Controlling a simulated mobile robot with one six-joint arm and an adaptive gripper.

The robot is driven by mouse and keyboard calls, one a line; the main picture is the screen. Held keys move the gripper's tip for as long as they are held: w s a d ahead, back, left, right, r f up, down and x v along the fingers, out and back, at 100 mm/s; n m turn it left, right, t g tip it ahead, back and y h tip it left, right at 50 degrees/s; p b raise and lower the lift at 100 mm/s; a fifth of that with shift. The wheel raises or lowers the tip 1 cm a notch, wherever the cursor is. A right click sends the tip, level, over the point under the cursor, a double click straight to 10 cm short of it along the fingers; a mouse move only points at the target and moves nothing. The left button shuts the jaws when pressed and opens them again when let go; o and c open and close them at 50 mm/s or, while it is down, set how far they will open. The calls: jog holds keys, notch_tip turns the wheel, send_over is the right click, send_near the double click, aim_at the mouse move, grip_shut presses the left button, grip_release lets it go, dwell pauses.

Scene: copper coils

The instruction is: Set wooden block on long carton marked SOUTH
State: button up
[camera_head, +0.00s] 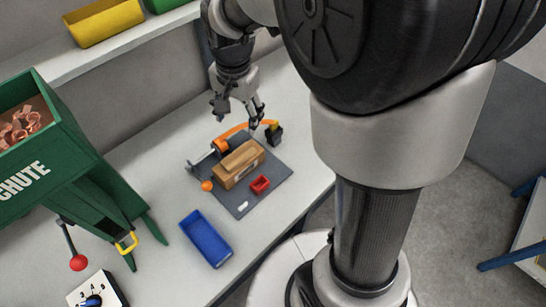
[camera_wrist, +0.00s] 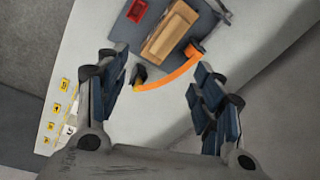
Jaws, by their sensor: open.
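A long tan-brown box-shaped thing (camera_head: 238,164) lies on a dark grey mat (camera_head: 238,209) on the white bench. It also shows in the wrist view (camera_wrist: 172,32). I cannot tell whether it is the wooden block or a carton, and no SOUTH marking is readable in either view. My gripper (camera_head: 239,116) is open and empty, above the bench at the back edge of the mat. In the wrist view its fingers (camera_wrist: 160,72) are spread wide, and the tan thing lies beyond them, apart from them.
A curved orange piece (camera_head: 232,131) with a dark end block (camera_head: 274,134) lies between my gripper and the tan thing. A small red tray (camera_head: 260,184) is on the mat. A blue tray (camera_head: 206,238) is nearer. A green chute (camera_head: 38,170) holding copper coils stands left.

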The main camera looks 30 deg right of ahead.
jog(key=s+r+n+t, duration=0.1)
jog(key=s+r+n, duration=0.3)
jog(key=s, duration=0.6)
jog(key=s+r+n+t, duration=0.2)
jog(key=s+n, duration=0.4)
jog(key=s, duration=0.5)
jog(key=shift+a+r, duration=0.15)
jog(key=shift+r, duration=0.75)
notch_tip(320, 180, down, 6)
jog(key=b, duration=0.5)
jog(key=shift+r+b, duration=0.2)
jog(key=shift+b, duration=0.1)
